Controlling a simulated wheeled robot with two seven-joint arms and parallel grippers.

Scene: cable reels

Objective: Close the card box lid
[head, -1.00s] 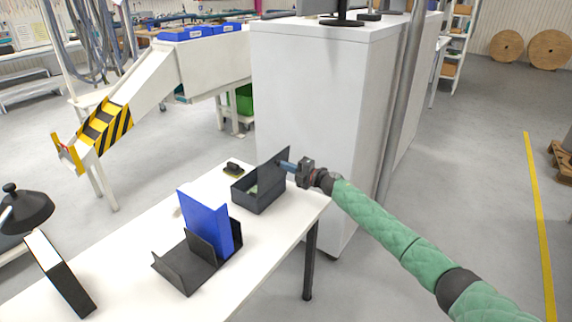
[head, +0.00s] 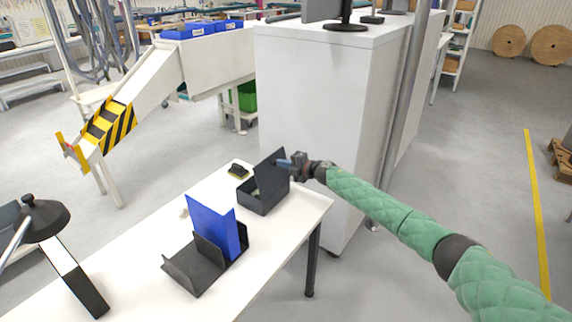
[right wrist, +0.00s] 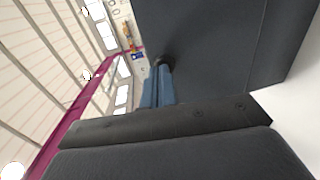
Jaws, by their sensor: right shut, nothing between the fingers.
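The dark grey card box (head: 262,201) stands near the far right end of the white table. Its lid (head: 270,171) is raised and tilts over the open box. My right gripper (head: 284,162) is shut and empty, with its blue fingers at the right, outer side of the lid. In the right wrist view the blue fingers (right wrist: 158,84) lie together with their tips at the dark lid surface (right wrist: 215,45); they look to be touching it. My left gripper is not in view.
A blue binder (head: 213,226) stands in a black holder (head: 190,267) on the white table (head: 140,262). A small black and yellow object (head: 238,171) lies behind the box. A black lamp (head: 45,218) is at left. A white cabinet (head: 310,100) stands close behind the table.

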